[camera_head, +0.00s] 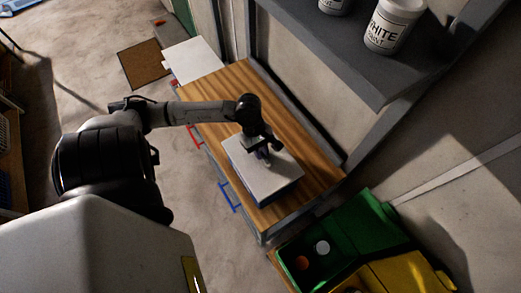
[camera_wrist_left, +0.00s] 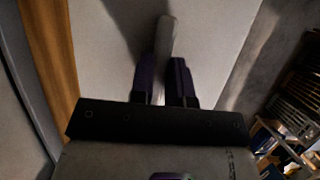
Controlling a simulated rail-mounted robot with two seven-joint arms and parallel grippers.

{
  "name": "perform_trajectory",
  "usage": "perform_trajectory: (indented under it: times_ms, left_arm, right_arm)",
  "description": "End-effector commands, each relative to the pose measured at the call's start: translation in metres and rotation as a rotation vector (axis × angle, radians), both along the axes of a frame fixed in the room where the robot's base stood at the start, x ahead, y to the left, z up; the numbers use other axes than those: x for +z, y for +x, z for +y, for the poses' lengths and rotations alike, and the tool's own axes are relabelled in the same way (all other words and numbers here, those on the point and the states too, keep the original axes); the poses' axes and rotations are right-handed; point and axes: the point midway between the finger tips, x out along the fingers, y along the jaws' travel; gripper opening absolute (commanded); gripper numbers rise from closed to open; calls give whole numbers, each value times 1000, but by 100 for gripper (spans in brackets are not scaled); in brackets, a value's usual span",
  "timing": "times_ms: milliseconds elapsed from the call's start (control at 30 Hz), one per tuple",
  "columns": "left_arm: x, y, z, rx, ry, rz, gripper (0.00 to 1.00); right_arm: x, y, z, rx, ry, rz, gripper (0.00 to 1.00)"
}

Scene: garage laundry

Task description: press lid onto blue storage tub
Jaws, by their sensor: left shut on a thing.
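The pale grey lid (camera_head: 282,174) lies over the blue storage tub (camera_head: 277,195) on the wooden worktop. Only a dark blue strip of the tub's side shows below the lid edge, and I cannot tell whether the lid is fully seated. My left gripper (camera_head: 264,156) reaches down over the middle of the lid. In the left wrist view its two fingers (camera_wrist_left: 166,72) are closed around the lid's upright pale handle (camera_wrist_left: 166,35), with the flat lid (camera_wrist_left: 215,35) behind it. My right gripper is not in view.
The wooden worktop (camera_head: 235,86) has bare room behind the tub. A grey shelf (camera_head: 345,50) with white paint cans (camera_head: 391,25) overhangs at the upper right. Green (camera_head: 345,228) and yellow (camera_head: 405,277) bins stand at the lower right.

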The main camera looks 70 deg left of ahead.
Motion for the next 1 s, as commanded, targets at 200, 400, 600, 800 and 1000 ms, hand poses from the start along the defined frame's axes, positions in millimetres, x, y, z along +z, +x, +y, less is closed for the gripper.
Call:
perform_trajectory:
  times_ms: [200,400,600,800,1000]
  left_arm:
    - [-1,0,0,0,0,0,0]
    - [-1,0,0,0,0,0,0]
    - [-1,0,0,0,1,0,0]
    - [-3,0,0,-1,2,1,0]
    - [-5,0,0,0,1,1,0]
  right_arm:
    - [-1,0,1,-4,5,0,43]
    - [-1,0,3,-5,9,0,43]
    - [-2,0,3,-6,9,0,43]
    - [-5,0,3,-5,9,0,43]
    - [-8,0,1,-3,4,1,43]
